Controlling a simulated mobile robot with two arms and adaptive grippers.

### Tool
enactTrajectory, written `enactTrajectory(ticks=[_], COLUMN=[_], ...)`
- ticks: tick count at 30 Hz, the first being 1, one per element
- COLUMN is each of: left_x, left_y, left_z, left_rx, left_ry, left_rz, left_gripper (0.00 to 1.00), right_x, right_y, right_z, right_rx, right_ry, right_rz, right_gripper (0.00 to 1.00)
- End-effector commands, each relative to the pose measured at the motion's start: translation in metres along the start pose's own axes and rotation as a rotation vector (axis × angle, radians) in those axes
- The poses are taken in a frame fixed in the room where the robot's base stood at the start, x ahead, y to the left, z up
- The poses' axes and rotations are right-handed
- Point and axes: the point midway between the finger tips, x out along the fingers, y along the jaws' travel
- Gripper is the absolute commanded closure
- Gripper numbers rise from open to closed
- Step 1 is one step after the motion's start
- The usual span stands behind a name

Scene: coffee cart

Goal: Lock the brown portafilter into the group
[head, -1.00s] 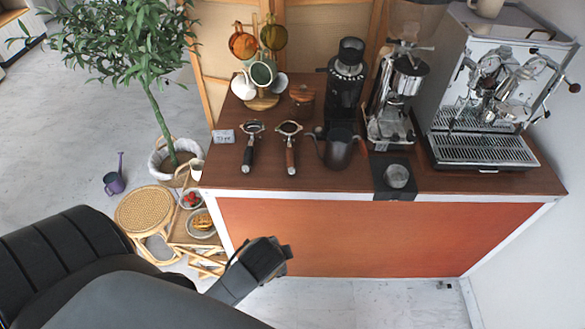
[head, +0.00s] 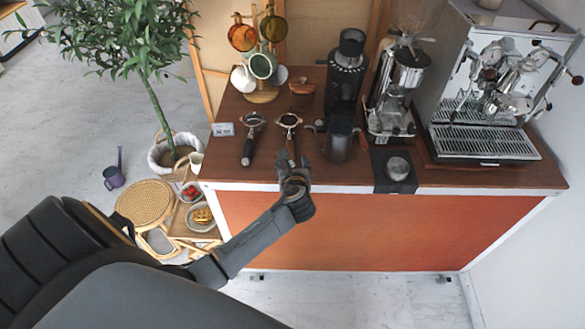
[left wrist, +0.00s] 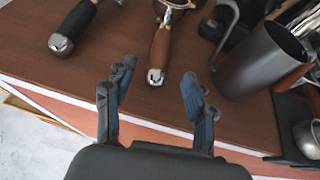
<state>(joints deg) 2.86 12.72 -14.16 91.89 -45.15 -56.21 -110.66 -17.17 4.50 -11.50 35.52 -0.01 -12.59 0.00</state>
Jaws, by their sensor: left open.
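The brown portafilter (head: 289,125) lies on the cart top, its wooden handle toward the front edge. In the left wrist view its brown handle (left wrist: 160,50) lies beyond and between my fingertips, apart from them. My left gripper (head: 294,170) is open and empty at the cart's front edge; its two fingers also show in the left wrist view (left wrist: 157,85). In the head view it partly hides the handle's end. The espresso machine with its group (head: 500,70) stands at the back right. My right gripper is not in view.
A black-handled portafilter (head: 249,140) lies left of the brown one. A mug tree (head: 262,95) is behind.

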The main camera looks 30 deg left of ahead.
Motion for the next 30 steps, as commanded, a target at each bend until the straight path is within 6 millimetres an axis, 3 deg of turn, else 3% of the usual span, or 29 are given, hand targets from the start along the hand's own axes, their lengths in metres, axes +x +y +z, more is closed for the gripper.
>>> enactTrajectory(ticks=[3, 12, 18, 30], left_x=[0.020, 0.058, 0.067, 0.068], left_y=[0.000, 0.000, 0.000, 0.000], left_z=[-0.006, -0.005, -0.002, -0.001], left_rx=[-0.003, -0.005, -0.004, -0.004], left_ry=[-0.002, 0.000, 0.001, 0.002], left_rz=[0.000, 0.000, 0.000, 0.000], left_gripper=[0.45, 0.45, 0.45, 0.45], right_x=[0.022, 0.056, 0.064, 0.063], right_y=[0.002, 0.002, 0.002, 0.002], right_z=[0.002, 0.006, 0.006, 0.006], right_rx=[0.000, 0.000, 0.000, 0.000], right_ry=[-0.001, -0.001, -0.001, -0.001], right_rz=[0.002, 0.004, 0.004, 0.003], right_gripper=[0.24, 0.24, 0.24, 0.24])
